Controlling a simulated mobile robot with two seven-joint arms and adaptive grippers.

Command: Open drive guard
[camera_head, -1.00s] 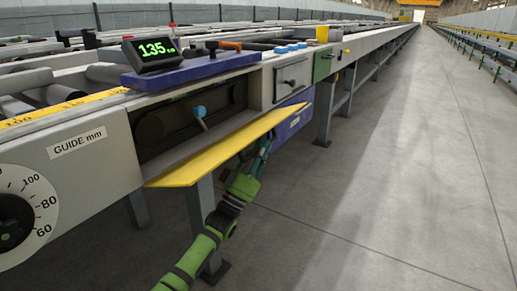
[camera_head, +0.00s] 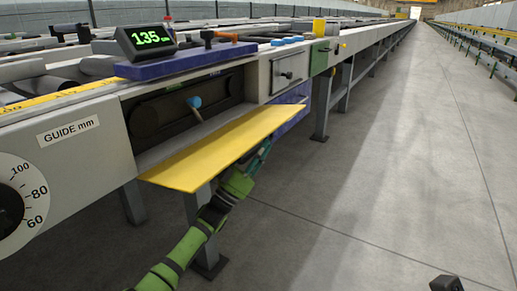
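The drive guard is a long yellow flap (camera_head: 215,153) along the bottom edge of a recess in the table's side. It is folded outward and slopes down, so the recess (camera_head: 160,115) with dark rollers or a belt inside is exposed. A blue-knobbed lever (camera_head: 196,106) sticks out of the recess. My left gripper (camera_head: 262,156), teal and dark at the end of a green arm, is below the flap's outer edge. Its fingertips are largely hidden, and I cannot see whether they touch the flap. A small dark part at the bottom right edge may be my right gripper (camera_head: 447,285).
A display reading 135 (camera_head: 148,40) stands on a blue shelf (camera_head: 185,62) above the recess. A dial (camera_head: 20,197) is at the left. A grey panel with a handle (camera_head: 287,73) is right of the recess. Table legs (camera_head: 203,230) stand below. The floor at right is clear.

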